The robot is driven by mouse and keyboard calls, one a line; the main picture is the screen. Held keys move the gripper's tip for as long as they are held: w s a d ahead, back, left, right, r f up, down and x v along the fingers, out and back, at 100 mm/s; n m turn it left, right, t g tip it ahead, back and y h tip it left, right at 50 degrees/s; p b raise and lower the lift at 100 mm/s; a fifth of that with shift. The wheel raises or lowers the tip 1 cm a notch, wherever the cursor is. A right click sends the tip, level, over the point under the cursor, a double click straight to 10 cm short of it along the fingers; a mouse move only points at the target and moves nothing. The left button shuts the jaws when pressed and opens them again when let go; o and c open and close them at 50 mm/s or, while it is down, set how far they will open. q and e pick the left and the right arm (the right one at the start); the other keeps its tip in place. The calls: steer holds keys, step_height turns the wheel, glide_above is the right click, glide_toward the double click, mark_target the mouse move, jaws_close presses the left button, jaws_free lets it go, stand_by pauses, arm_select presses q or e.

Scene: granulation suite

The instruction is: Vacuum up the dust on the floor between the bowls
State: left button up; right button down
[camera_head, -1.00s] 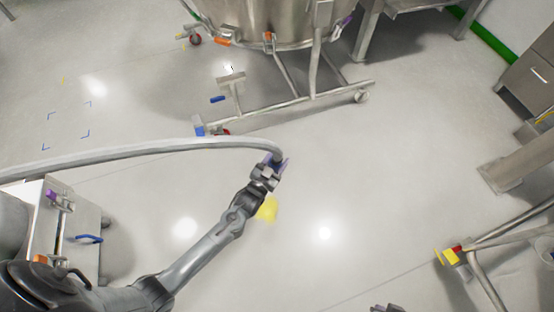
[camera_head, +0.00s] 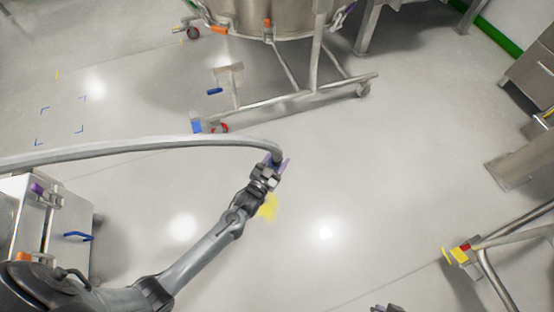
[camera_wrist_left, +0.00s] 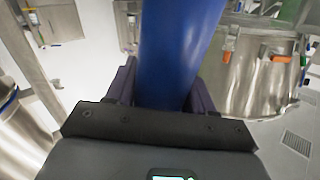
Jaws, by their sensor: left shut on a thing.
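Yellow dust (camera_head: 268,207) lies as a small patch on the pale floor, just below my left gripper and partly behind my forearm. My left gripper (camera_head: 274,168) is shut on the vacuum wand, which is a thick blue tube (camera_wrist_left: 178,50) between purple finger pads in the left wrist view. A grey hose (camera_head: 140,146) runs from the left edge to the wand at the gripper. The nozzle's end is hidden. A large steel bowl (camera_head: 265,20) on a wheeled frame stands at the top. A dark tip, likely my right gripper (camera_head: 388,308), barely shows at the bottom edge.
A steel frame with a yellow and red caster (camera_head: 458,255) stands at the lower right. A steel cabinet (camera_head: 75,228) with a blue handle is at the left. Steel furniture (camera_head: 515,160) lines the right edge. The middle floor is open and glossy.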

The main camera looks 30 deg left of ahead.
arm_select(q)
steer(key=shift+d+r, duration=0.1)
steer(key=shift+s+d+p, duration=0.35)
steer(key=shift+p, duration=0.05)
steer(key=s+d+p, duration=0.3)
steer(key=s+d, duration=0.2)
steer(key=d, duration=0.1)
steer(key=shift+s+d, duration=0.35)
steer(key=shift+s, duration=0.05)
steer(key=shift+w, duration=0.15)
stand_by(0.3)
steer(key=shift+w+d, duration=1.1)
steer(key=shift+w, duration=0.15)
